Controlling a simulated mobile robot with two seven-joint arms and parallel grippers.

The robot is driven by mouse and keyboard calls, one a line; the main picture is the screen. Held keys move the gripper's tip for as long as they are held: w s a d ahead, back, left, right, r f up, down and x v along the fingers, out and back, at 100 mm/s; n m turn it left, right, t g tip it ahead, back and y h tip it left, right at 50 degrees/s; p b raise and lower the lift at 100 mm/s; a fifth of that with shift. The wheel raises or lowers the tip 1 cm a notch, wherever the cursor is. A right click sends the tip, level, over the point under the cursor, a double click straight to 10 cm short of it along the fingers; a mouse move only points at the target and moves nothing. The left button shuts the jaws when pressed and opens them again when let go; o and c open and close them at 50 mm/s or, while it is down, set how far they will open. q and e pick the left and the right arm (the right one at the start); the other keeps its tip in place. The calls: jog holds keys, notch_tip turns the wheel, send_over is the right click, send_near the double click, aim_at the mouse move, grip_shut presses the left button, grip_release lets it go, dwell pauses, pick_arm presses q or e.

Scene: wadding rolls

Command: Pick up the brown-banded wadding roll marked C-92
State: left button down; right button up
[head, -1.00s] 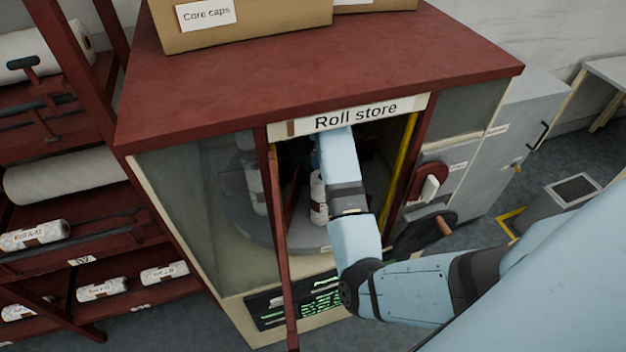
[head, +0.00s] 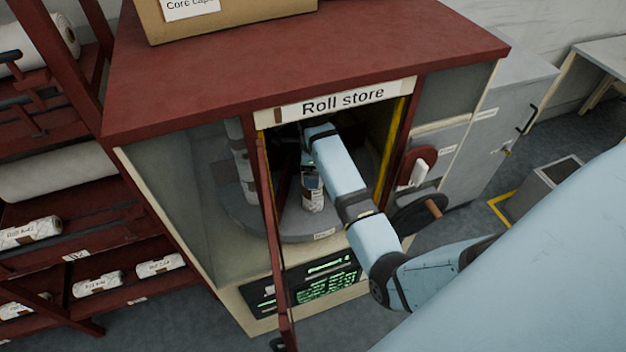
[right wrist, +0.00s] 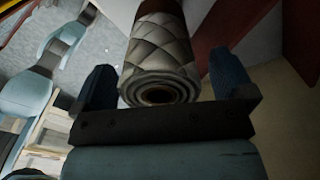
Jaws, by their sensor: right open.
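A white quilted roll with a brown band (head: 312,194) stands upright on the grey turntable (head: 290,228) inside the open roll store. Its marking is too small to read. In the right wrist view the roll (right wrist: 160,62) shows its hollow end towards the camera, with a brown band further along it. My right gripper (right wrist: 164,82) is open, with one dark finger on each side of the roll's end and gaps visible. In the head view this gripper (head: 309,163) is inside the store at the roll's top, partly hidden by my arm. My left gripper is out of view.
More rolls (head: 243,165) stand behind the store's left glass. The red door frame (head: 272,240) and a yellow-edged right jamb (head: 392,140) bound the opening. A black handwheel (head: 418,214) sits at right. A rack with several rolls (head: 98,284) stands at left.

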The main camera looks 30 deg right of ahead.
jog(key=shift+f, duration=0.45)
jog(key=shift+c, duration=0.5)
jog(key=c, duration=1.1)
jog(key=shift+r, duration=0.15)
